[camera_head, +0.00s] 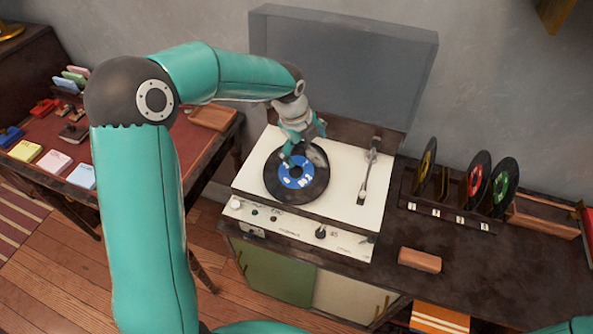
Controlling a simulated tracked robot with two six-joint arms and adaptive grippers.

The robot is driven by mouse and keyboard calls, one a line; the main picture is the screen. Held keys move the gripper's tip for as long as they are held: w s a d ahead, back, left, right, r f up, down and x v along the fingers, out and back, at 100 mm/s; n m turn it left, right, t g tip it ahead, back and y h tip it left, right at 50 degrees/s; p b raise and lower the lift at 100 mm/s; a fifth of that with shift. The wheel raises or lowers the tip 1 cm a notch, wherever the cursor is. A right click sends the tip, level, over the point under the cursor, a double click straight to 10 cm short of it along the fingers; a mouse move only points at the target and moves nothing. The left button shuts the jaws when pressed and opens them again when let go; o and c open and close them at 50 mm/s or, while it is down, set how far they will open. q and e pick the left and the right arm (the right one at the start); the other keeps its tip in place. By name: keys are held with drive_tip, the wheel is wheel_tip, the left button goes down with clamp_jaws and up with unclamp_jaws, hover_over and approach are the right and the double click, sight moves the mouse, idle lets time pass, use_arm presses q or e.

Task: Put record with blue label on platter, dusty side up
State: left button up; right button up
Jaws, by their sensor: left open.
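The black record with the blue label (315,188) lies flat on the turntable (240,187), where the platter is. The platter itself is hidden under the record. Whether the upper side is dusty is too small to tell. My left gripper (294,159) is open, its fingers pointing down over the back part of the record. I cannot tell whether the fingertips touch it. My right gripper is out of view.
The clear lid (340,60) stands raised behind the turntable, and the tonearm (366,175) rests at its right. A rack (445,213) holds records with yellow, red and green labels. A reddish-brown block (419,260) lies in front of it.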

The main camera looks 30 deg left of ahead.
sight(311, 158)
use_arm(q)
drive_tip(key=x, duration=0.4)
drive_tip(key=shift+w+d+f+p, duration=0.15)
drive_tip(key=shift+d+f+p, duration=0.05)
drive_tip(key=shift+p, duration=0.2)
drive_tip(key=c, duration=1.3)
drive_tip(key=shift+r, duration=0.1)
